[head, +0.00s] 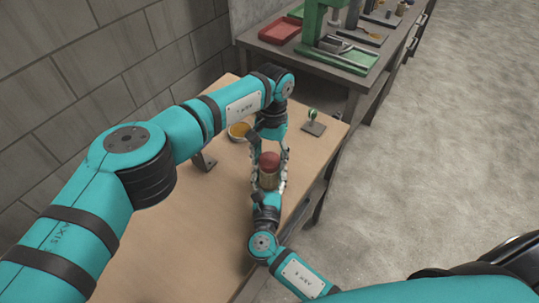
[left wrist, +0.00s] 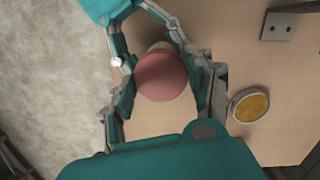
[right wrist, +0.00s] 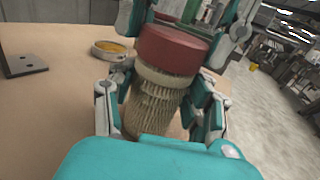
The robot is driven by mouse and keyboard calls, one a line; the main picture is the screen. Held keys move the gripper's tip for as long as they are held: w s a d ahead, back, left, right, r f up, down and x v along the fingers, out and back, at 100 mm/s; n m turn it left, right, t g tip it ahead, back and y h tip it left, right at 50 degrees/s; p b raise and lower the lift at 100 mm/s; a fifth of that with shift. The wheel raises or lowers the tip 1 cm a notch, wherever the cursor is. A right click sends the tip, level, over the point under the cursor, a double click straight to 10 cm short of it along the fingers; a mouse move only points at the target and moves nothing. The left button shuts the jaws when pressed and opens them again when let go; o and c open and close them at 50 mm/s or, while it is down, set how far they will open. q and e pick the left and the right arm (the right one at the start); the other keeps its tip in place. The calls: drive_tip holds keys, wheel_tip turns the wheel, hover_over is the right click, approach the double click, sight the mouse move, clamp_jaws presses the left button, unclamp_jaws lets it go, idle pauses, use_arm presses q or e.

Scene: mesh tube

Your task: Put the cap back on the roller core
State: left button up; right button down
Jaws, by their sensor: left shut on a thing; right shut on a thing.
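The red cap (head: 269,160) is at the upper end of the roller core (head: 267,180), a tan mesh cylinder. In the right wrist view the cap (right wrist: 172,50) meets the core's pale rim (right wrist: 165,78) with no clear gap; I cannot tell whether it is fully seated. My right gripper (head: 268,184) is shut on the core, which stands roughly upright between its fingers. My left gripper (head: 269,149) reaches from the far side and is shut on the cap, its fingers on both sides. In the left wrist view the cap (left wrist: 161,76) hides most of the core.
A shallow dish with yellow-orange contents (head: 239,131) sits left of the grippers. A dark metal bracket (head: 204,161) stands on the wooden table (head: 150,210). A small green-topped stand (head: 313,124) is at the table's far right. A second bench with a red tray (head: 279,30) lies beyond.

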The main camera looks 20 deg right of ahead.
use_arm(q)
drive_tip(key=shift+m, duration=0.5)
drive_tip(key=o, duration=0.7)
drive_tip(key=shift+o, duration=0.2)
drive_tip(key=shift+r, duration=2.3)
drive_tip(key=shift+n, duration=0.3)
drive_tip(key=shift+c, duration=0.3)
